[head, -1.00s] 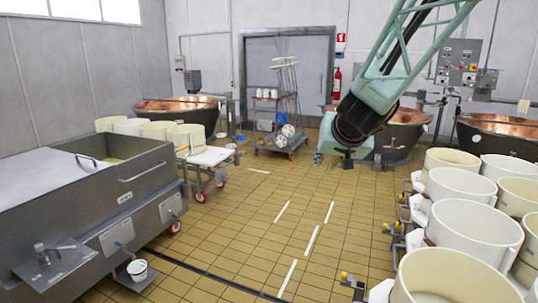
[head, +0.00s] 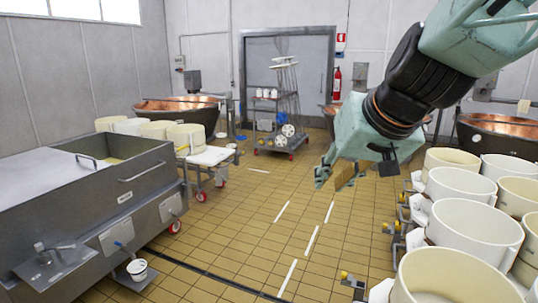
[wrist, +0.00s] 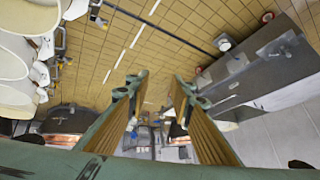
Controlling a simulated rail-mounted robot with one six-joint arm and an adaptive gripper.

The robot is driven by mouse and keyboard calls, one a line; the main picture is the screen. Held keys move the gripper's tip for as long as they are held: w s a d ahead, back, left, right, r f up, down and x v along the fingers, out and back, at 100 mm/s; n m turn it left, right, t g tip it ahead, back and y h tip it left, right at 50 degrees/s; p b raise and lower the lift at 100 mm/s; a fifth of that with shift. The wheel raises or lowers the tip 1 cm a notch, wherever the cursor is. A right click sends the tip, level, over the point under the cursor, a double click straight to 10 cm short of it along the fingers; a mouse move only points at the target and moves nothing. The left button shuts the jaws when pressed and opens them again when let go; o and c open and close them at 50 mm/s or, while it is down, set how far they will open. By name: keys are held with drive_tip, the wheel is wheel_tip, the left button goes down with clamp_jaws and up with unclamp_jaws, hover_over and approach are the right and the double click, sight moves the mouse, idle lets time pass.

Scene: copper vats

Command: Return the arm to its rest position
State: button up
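My arm reaches down from the upper right of the head view. My gripper (head: 336,178) hangs at its end, above the tiled floor and left of the white tubs. In the wrist view my gripper (wrist: 160,90) has its two fingers well apart, with nothing between them. The gripper is open and empty, and it touches nothing that I can see.
White tubs (head: 463,232) stand in rows at the right. A steel vat (head: 95,200) fills the left. Copper vats (head: 180,106) stand at the back, with a wheeled rack (head: 280,110) before the door. The middle floor (head: 250,215) is clear.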

drive_tip(key=s+d+f+g, duration=0.1)
drive_tip(key=s+d, duration=0.1)
drive_tip(key=s, duration=0.9)
drive_tip(key=s+d+f+g+h, duration=0.1)
drive_tip(key=s+d+f, duration=0.1)
drive_tip(key=s, duration=0.8)
drive_tip(key=s+d+f+g+h, duration=0.1)
drive_tip(key=s+d, duration=0.1)
drive_tip(key=s, duration=0.9)
drive_tip(key=shift+s+d+f+g, duration=0.3)
drive_tip(key=shift+s+f, duration=0.05)
drive_tip(key=shift+d, duration=0.1)
